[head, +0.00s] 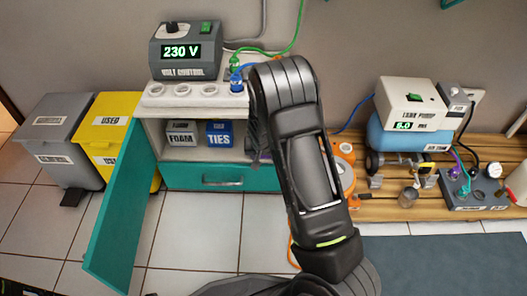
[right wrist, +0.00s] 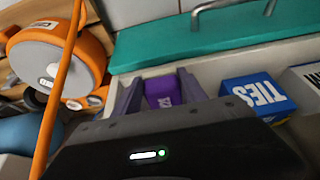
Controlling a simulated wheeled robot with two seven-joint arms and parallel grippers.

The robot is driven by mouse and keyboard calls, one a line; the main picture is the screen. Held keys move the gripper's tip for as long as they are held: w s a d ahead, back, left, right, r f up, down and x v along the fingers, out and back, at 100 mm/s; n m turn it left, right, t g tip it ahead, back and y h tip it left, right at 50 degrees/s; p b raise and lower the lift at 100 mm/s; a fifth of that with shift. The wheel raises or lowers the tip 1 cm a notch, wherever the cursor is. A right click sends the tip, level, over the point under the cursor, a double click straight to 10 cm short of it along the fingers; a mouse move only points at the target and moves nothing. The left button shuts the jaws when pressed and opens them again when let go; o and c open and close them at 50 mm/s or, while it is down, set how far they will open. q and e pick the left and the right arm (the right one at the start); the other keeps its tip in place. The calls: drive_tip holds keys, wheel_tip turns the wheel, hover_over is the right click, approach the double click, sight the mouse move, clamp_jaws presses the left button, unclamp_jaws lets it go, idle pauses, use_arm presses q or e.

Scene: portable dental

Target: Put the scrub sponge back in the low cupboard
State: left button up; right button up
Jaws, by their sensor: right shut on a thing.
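The purple scrub sponge (right wrist: 165,92) sits between the two fingers of my right gripper (right wrist: 160,82) in the right wrist view. The gripper is shut on it. In the head view my right forearm hides most of the gripper and the sponge, beside the right end of the low cupboard (head: 181,154). The cupboard's teal door (head: 122,215) stands open to the left. The sponge is close to the shelf and the blue TIES box (right wrist: 257,95); I cannot tell whether it touches the shelf. My left gripper is not in view.
Below is a shut teal drawer (head: 200,177). A 230 V control unit (head: 186,52) stands on top. An orange hose reel (right wrist: 60,60) is beside the cupboard. A low wooden bench (head: 390,208) is at right.

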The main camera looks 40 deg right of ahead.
drive_tip(key=shift+w+d+f+b, duration=0.2)
drive_tip(key=shift+w+d+b, duration=0.4)
drive_tip(key=shift+w+d, duration=0.55)
drive_tip(key=shift+a+f+b, duration=0.25)
drive_tip(key=shift+a+b, duration=0.05)
drive_tip(key=shift+b, duration=0.1)
drive_tip(key=shift+r, duration=0.15)
drive_tip(key=o, duration=1.3)
